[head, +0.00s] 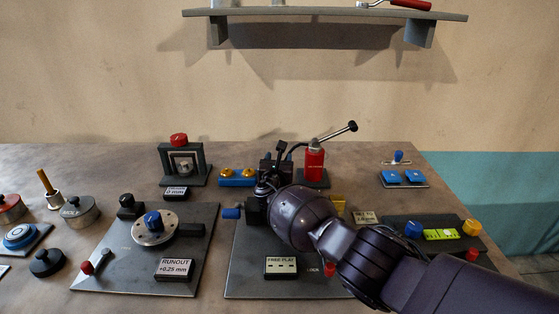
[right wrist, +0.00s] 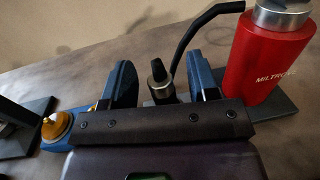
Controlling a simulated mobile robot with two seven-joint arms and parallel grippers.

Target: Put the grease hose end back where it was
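The red grease pump (head: 315,163), with its black-knobbed lever (head: 337,134), stands at the back of the bench. Its body (right wrist: 268,55) fills the upper right of the right wrist view. The black hose (right wrist: 187,40) curves down from the pump and passes behind the right finger. A metal fitting with a black tapered tip (right wrist: 158,80) stands upright between my right gripper's fingers (right wrist: 163,72), with a gap on each side. I cannot tell if it joins the hose. In the head view my right gripper (head: 276,168) is left of the pump. My left gripper is out of view.
A blue block with brass knobs (head: 238,176) is left of the gripper; a dark press with a red knob (head: 180,142) stands further left. The FREE PLAY plate (head: 250,270) lies under my right arm. A shelf (head: 330,13) hangs above.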

